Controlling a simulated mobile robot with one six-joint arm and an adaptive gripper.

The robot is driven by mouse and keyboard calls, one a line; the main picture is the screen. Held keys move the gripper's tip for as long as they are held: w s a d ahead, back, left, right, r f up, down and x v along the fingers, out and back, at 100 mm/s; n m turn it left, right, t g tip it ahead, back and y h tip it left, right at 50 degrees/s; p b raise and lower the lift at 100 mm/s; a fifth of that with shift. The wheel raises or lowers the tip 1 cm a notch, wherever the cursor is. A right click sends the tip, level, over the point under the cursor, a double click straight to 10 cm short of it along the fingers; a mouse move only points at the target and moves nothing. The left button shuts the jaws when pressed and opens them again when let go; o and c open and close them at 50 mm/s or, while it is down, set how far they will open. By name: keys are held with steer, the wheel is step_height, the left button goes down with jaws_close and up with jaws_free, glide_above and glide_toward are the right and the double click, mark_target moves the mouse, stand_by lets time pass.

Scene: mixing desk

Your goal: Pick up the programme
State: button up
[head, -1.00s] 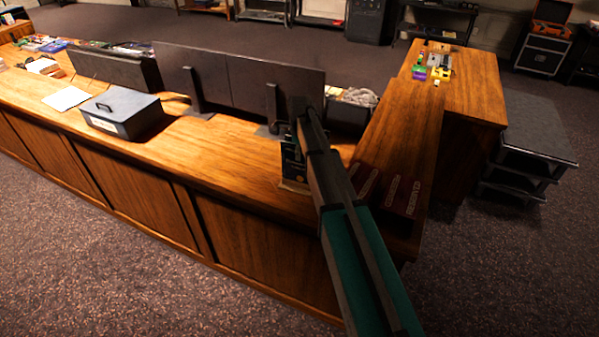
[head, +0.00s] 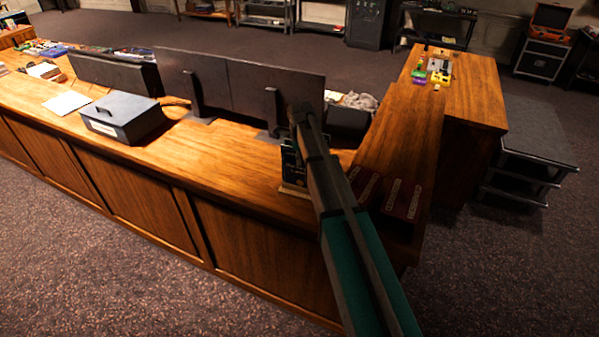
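A dark upright booklet in a small wooden-based stand (head: 292,170), possibly the programme, is on the desk near the corner. It is partly hidden behind my arm, and its print is too small to read. My arm reaches up from the bottom of the head view, and its far end (head: 301,115) appears above and beside the stand, in front of the dark screens. The fingers of my gripper cannot be made out. I cannot tell whether it touches the booklet or holds anything.
Several dark red cards (head: 403,198) lie right of my arm on the wooden desk (head: 225,165). A grey cash box (head: 122,118), a white sheet (head: 67,103) and dark screens (head: 235,85) are to the left. Small coloured boxes (head: 436,70) sit on the far-right wing.

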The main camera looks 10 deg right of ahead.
jaws_close()
steer(key=shift+r, duration=0.1)
steer(key=s+d+r+p, duration=0.1)
steer(key=s+r+p, duration=1.1)
steer(key=s+p, duration=0.1)
steer(key=shift+s+d+r, duration=0.2)
steer(key=shift+s+r, duration=0.2)
steer(key=shift+s, duration=0.1)
steer(key=shift+s+f, duration=0.1)
steer(key=shift+f, duration=0.05)
stand_by(2.0)
